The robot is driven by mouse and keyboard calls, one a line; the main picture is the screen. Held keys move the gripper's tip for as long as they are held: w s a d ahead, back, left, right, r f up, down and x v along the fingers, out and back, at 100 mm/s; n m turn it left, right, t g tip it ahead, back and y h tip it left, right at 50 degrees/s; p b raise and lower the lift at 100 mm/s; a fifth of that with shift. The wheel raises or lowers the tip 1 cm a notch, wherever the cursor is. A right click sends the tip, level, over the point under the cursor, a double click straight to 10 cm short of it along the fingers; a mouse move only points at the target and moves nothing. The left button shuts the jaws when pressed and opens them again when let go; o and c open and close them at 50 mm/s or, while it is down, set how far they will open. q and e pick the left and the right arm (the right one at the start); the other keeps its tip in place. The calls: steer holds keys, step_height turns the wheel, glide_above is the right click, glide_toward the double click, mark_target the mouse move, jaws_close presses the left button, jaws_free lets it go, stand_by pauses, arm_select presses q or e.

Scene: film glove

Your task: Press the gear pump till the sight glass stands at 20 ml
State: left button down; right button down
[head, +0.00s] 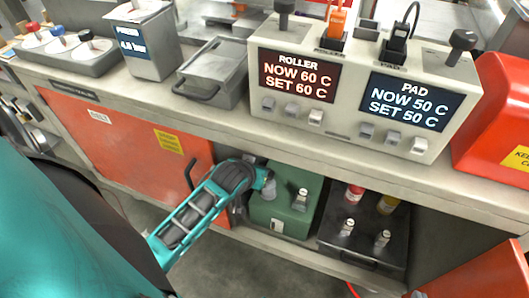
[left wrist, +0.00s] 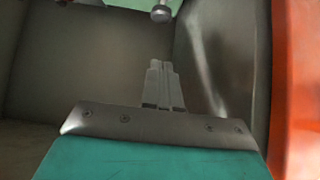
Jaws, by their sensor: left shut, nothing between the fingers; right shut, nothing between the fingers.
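The green housing (head: 285,205), which looks like the gear pump, stands in the open bay under the counter. It has metal knobs on its top face. In the left wrist view a green edge with a round metal knob (left wrist: 160,14) shows at the top. My left gripper (left wrist: 163,70) is shut and empty, apart from that knob; in the head view its wrist partly hides it beside the housing's left end. What seems to be my right gripper (head: 416,294) shows only as a small grey tip at the bottom edge. I cannot make out a sight glass or its level.
A dark tray unit (head: 335,235) with metal knobs and red and yellow caps stands right of the green housing. A red panel (head: 130,140) closes the left bay.

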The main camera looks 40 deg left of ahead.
arm_select(q)
steer(key=w+a+f+b, duration=0.1)
steer(key=w+f+b, duration=0.3)
steer(key=f, duration=0.5)
steer(key=shift+w+a+f, duration=0.15)
steer(key=shift+w+f, duration=0.2)
steer(key=shift+w, duration=0.4)
step_height(320, 180, down, 2)
steer(key=shift+f+b, duration=0.2)
steer(key=shift+b, duration=0.45)
steer(key=shift+s, duration=0.1)
